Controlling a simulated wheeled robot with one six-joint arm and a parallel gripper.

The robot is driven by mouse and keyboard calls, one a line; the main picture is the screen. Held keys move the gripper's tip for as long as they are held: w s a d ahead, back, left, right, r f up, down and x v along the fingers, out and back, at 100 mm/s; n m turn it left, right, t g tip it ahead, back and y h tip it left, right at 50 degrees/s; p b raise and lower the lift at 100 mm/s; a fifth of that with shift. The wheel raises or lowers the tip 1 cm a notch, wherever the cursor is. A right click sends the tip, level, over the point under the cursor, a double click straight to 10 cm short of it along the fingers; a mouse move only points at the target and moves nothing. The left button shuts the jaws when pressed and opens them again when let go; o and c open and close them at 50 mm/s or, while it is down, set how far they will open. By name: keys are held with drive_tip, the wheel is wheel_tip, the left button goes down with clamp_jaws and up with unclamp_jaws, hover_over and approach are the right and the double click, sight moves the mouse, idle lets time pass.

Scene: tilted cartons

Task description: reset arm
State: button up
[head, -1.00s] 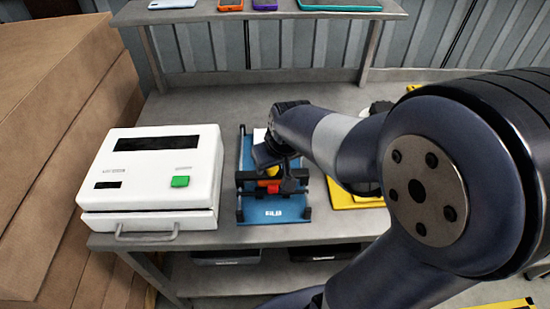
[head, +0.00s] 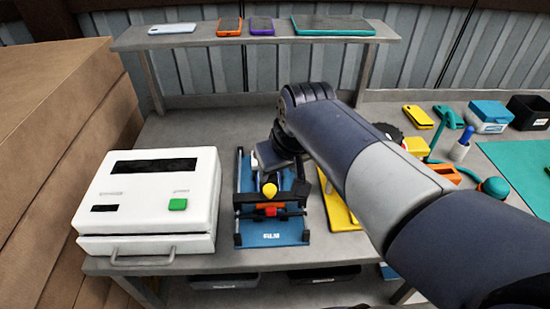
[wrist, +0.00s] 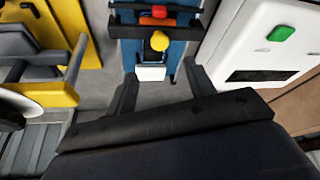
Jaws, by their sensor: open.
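My gripper (wrist: 163,88) is open in the wrist view, with its two dark fingers spread and nothing between them. Past the fingertips lie the grey bench top and the near end of the blue fixture (wrist: 184,65) with its yellow knob (wrist: 159,41). In the head view my arm reaches in from the lower right, and its wrist is above the back part of the blue fixture (head: 273,232). The fingers are hard to make out there.
A white machine (head: 150,205) with a green button stands left of the fixture, with brown cartons (head: 50,150) beyond it. A yellow fixture (head: 338,207) is on the right, partly behind my arm. A shelf (head: 260,39) holding phones and a teal tablet crosses the back.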

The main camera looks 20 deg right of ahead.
sight(270, 185)
drive_tip(key=shift+f, duration=0.15)
drive_tip(key=x, duration=1)
drive_tip(key=shift+w+a+f, duration=0.1)
drive_tip(key=shift+w+f, duration=0.1)
drive_tip(key=shift+f, duration=0.15)
drive_tip(key=shift+w, duration=0.65)
drive_tip(key=shift+s, duration=0.15)
